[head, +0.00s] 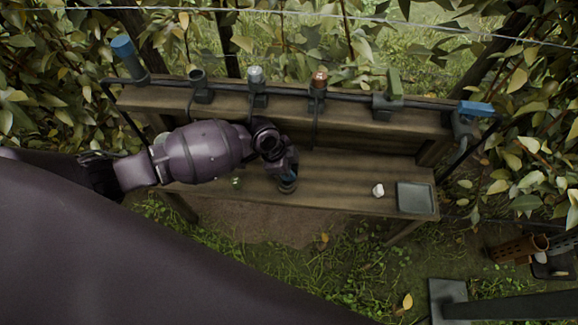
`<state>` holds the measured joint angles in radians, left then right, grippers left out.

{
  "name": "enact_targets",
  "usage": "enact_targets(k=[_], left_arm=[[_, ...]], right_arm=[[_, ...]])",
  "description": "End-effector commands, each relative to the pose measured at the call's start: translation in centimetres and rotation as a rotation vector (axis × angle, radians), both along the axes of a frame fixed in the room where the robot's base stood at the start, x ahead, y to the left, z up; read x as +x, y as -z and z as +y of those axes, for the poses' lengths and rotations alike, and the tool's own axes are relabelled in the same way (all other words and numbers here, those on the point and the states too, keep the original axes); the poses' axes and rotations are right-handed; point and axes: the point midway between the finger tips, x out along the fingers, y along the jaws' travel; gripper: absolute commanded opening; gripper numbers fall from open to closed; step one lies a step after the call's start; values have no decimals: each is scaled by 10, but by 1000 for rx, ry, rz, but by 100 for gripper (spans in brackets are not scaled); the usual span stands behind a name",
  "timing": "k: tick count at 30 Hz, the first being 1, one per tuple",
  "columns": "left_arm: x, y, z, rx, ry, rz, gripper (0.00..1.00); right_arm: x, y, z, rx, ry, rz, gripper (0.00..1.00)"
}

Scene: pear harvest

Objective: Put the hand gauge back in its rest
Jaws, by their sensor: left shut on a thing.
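My left gripper (285,168) reaches in from the left and points down over the wooden bench. It is shut on a small dark thing with a bluish part (288,186), which I take to be the hand gauge; the fingers hide much of it. It is at or just above the bench top; I cannot tell if it touches. A dark holder (201,88) on the back rail, left of centre, looks empty and may be the rest. My right gripper is not in view.
Other holders on the rail carry a blue cylinder (122,46), a silvery piece (255,75), a copper piece (320,79), a green block (394,83) and a blue piece (476,108). The bench (335,185) holds a white lump (378,190) and a grey tray (401,209). Leaves surround it.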

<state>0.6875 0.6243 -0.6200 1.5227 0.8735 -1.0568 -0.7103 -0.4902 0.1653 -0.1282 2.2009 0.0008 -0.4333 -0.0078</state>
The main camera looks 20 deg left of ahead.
Motion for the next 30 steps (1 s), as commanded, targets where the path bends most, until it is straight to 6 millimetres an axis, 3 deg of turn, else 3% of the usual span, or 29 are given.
enact_targets(k=[11, 12, 17, 30], left_arm=[[0, 5, 0, 0, 0, 0, 0], [0, 4, 0, -1, 1, -1, 36], [0, 4, 0, 0, 0, 0, 61], [0, 5, 0, 0, 0, 0, 61]], right_arm=[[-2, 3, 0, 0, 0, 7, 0], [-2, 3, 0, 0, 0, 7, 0], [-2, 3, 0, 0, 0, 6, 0], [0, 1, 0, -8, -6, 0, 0]])
